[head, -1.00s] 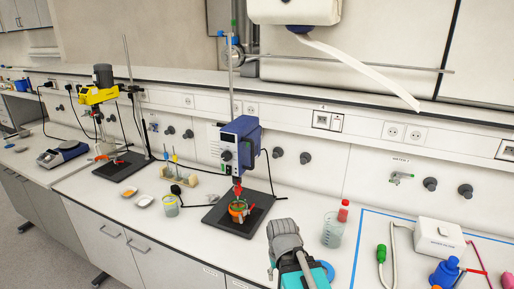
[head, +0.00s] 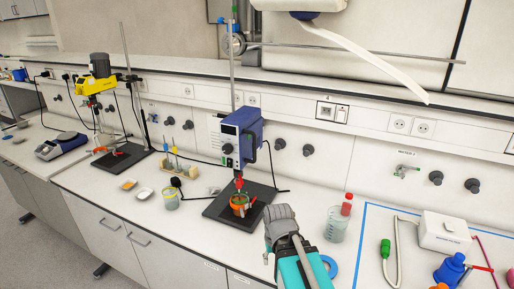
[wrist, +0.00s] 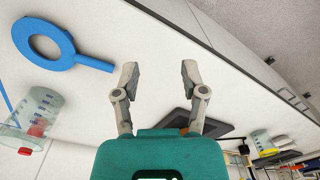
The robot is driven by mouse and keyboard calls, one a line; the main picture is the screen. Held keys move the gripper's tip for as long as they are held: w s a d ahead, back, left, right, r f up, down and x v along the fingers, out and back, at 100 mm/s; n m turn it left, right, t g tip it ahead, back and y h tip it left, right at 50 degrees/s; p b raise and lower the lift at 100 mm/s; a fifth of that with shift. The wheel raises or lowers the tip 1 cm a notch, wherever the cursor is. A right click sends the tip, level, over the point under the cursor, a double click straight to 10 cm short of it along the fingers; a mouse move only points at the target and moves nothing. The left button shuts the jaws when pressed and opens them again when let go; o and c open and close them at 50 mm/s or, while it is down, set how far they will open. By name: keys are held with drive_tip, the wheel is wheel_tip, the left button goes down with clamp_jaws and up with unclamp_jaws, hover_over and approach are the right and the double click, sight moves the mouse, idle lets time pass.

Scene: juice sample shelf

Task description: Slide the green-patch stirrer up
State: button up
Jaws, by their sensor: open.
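A blue overhead stirrer (head: 241,137) is clamped to an upright metal rod (head: 232,70) with a small green mark near its top. It hangs over an orange-ringed beaker (head: 240,205) on a black base plate (head: 222,208). A second, yellow stirrer (head: 95,85) stands on its own stand at the left. I cannot clearly tell a green patch on either stirrer body. My gripper (head: 280,214) is in front and right of the blue stirrer, low over the bench, apart from it. In the wrist view my gripper (wrist: 160,72) is open and empty, over bare bench.
A clear beaker (head: 335,224) and a red-capped bottle (head: 347,205) stand right of my gripper. A blue ring (wrist: 45,40) lies on the bench. A jar (head: 171,200) and small dishes are left of the black plate. A white box (head: 445,231) with cables is at right.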

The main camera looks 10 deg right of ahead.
drive_tip(key=w+r+m+t+y+p, duration=0.2)
drive_tip(key=w+r+m+y+p, duration=0.2)
drive_tip(key=w+r+m+y, duration=0.75)
drive_tip(key=w+d+r+m+t+y+p, duration=0.2)
drive_tip(key=w+d+r+m+t+y, duration=0.2)
drive_tip(key=w+d+r+m, duration=0.7)
wheel_tip(320, 180, up, 2)
drive_tip(key=shift+w+d+r+t+y, duration=0.25)
drive_tip(key=shift+d+t+y, duration=0.15)
drive_tip(key=shift+t, duration=0.3)
drive_tip(key=shift+a, duration=0.1)
hover_over(255, 162)
drive_tip(key=shift+w, duration=0.3)
drive_tip(key=shift+c, duration=0.2)
